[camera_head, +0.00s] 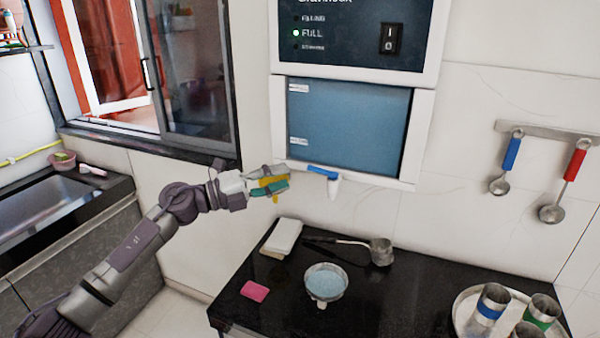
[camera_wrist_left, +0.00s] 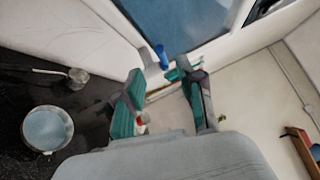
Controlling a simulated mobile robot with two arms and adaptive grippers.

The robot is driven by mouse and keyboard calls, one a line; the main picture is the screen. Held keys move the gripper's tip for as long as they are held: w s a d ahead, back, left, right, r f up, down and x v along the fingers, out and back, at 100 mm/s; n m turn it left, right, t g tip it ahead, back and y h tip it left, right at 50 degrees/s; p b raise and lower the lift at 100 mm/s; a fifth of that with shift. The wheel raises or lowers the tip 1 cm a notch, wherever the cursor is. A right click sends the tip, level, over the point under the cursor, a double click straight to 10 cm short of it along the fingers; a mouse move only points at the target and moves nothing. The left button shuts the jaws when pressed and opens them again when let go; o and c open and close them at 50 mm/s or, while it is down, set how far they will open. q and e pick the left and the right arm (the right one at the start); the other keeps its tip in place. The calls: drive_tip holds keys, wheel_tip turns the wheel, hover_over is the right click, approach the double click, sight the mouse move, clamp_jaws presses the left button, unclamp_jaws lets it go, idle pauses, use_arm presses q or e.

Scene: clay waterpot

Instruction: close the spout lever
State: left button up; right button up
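The dispenser's spout (camera_head: 334,188) is white and sticks out below the dispenser's blue window. Its blue lever (camera_head: 322,172) lies across the top, pointing left toward my left gripper. My left gripper (camera_head: 270,184), with teal finger pads, is open and empty in the air just left of the lever, apart from it. In the left wrist view, the blue lever (camera_wrist_left: 162,57) shows beyond the gap between the fingers of the left gripper (camera_wrist_left: 158,80). The spout is mostly hidden there. My right gripper is not in view.
A bowl of blue-looking liquid (camera_head: 326,283) stands on the black counter (camera_head: 385,300) below the spout. A ladle (camera_head: 380,252), a white block (camera_head: 283,237) and a pink piece (camera_head: 254,291) lie nearby. Metal cups stand on a tray (camera_head: 462,302). The dispenser (camera_head: 424,125) hangs above.

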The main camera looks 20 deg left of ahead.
use_arm(q)
drive_tip(key=shift+v, duration=1.65)
drive_tip(key=shift+d+f, duration=0.1)
